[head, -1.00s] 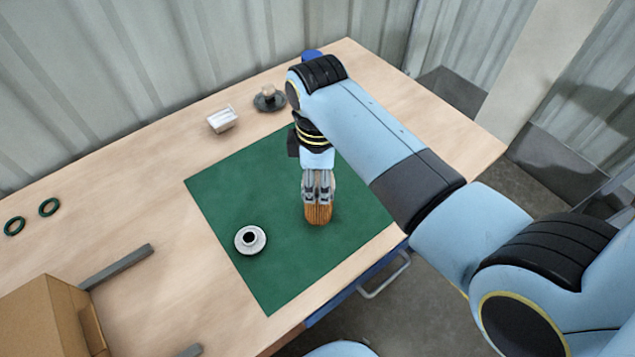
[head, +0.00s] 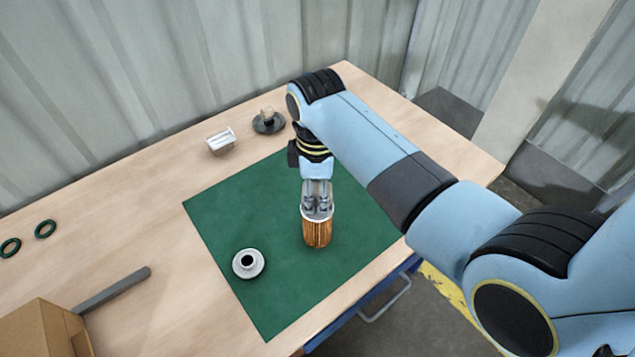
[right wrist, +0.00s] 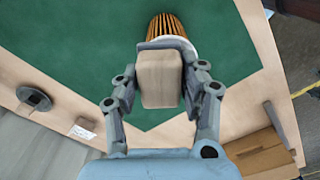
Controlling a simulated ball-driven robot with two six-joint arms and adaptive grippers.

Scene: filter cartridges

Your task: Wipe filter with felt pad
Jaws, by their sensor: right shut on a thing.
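The filter (head: 317,232) is an orange-brown pleated cartridge with a white end rim, on the green mat. In the right wrist view the filter (right wrist: 166,26) is at the top, partly covered by the pad. My right gripper (head: 317,206) is at the filter's white-rimmed end. It is shut on the felt pad, a pale wooden block (right wrist: 160,78) with a grey layer (right wrist: 166,43) on its far side. The grey layer overlaps the filter's rim; whether they touch I cannot tell. My left gripper is out of view.
A white round part with a black centre (head: 249,263) lies left of the filter on the mat (head: 230,215). A white box (head: 221,142) and a dark disc with a knob (head: 267,122) stand behind. Two green rings (head: 45,229) and a cardboard box (head: 38,332) are left.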

